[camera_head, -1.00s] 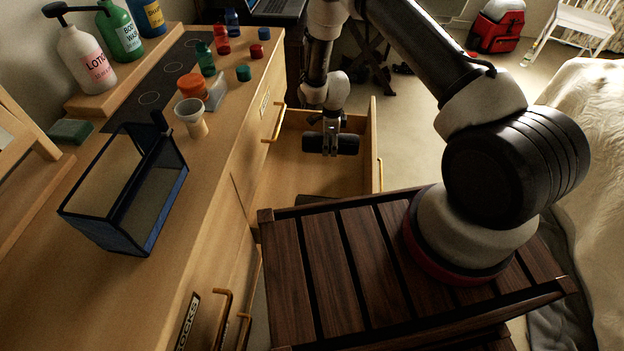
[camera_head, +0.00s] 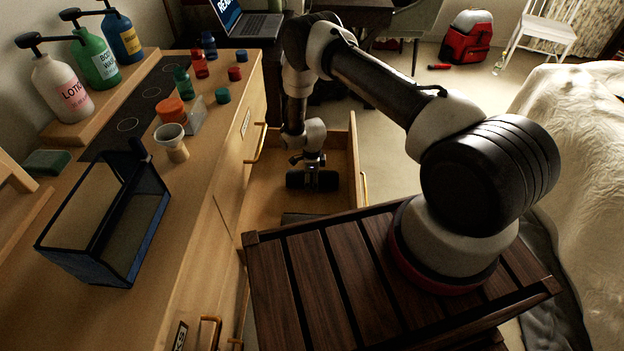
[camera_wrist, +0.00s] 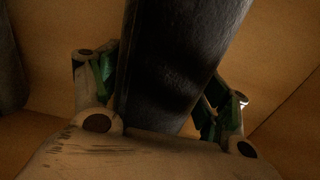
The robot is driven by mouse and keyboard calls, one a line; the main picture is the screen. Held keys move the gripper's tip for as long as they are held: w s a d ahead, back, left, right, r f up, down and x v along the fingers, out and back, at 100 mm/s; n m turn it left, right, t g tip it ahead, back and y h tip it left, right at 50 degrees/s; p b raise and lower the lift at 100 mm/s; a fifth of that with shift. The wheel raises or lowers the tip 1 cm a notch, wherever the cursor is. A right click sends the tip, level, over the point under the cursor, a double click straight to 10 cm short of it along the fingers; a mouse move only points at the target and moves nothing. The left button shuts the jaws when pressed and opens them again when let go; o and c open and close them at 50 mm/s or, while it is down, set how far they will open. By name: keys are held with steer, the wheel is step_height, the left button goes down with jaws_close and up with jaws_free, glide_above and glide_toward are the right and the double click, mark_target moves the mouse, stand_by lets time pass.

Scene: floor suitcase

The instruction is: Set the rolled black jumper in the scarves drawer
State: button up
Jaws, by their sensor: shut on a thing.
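The rolled black jumper (camera_head: 313,180) is a dark roll held crosswise at the end of my arm. My gripper (camera_head: 310,168) is shut on it, above or inside the open wooden drawer (camera_head: 355,165). In the wrist view the jumper (camera_wrist: 175,65) fills the space between the green-padded fingers (camera_wrist: 160,85), with the drawer's wood around it. The drawer's label is not readable, and I cannot tell whether the roll touches its floor. A dark flat thing (camera_head: 300,217) shows at the drawer's near end.
The dresser top (camera_head: 150,240) holds a blue-edged glass box (camera_head: 120,265), pump bottles (camera_head: 62,88) and small coloured jars (camera_head: 222,96). My slatted dark wood base stands close to the drawer. Clear floor lies right of the drawer.

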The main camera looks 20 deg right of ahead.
steer(key=shift+f, duration=0.1)
steer(key=o, duration=1.3)
